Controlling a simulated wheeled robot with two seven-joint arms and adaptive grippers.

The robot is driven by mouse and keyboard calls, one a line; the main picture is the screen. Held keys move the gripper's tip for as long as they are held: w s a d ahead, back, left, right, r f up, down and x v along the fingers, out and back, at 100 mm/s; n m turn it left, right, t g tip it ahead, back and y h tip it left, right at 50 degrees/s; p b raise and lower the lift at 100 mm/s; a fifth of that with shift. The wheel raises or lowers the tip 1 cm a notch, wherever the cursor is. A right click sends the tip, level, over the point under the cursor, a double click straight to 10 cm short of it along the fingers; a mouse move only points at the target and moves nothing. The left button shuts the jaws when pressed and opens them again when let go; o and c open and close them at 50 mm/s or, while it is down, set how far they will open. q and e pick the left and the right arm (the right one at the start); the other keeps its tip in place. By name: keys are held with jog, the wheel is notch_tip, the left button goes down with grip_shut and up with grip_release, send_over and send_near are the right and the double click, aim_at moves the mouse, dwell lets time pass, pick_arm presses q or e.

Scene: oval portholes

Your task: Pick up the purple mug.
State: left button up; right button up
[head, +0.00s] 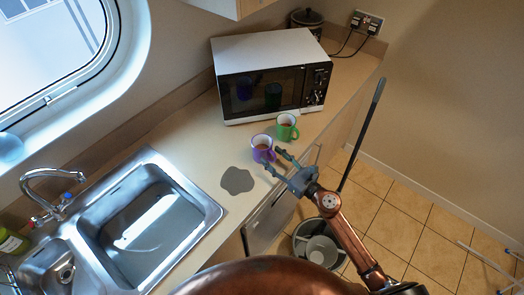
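The purple mug (261,149) stands upright on the counter near its front edge, with a brown content showing inside. A green mug (286,128) stands just behind it to the right, close to it. My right gripper (277,160) comes in from the lower right, with its two fingers apart and pointing at the purple mug. The fingertips are at the mug's near right side; I cannot tell whether they touch it. My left gripper is not in view.
A microwave (272,77) stands behind the mugs. A grey puddle-like patch (237,180) lies on the counter (205,163) left of the gripper. The sink (150,222) is at the left.

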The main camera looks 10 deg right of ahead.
grip_shut()
dwell(0.3)
dwell(0.6)
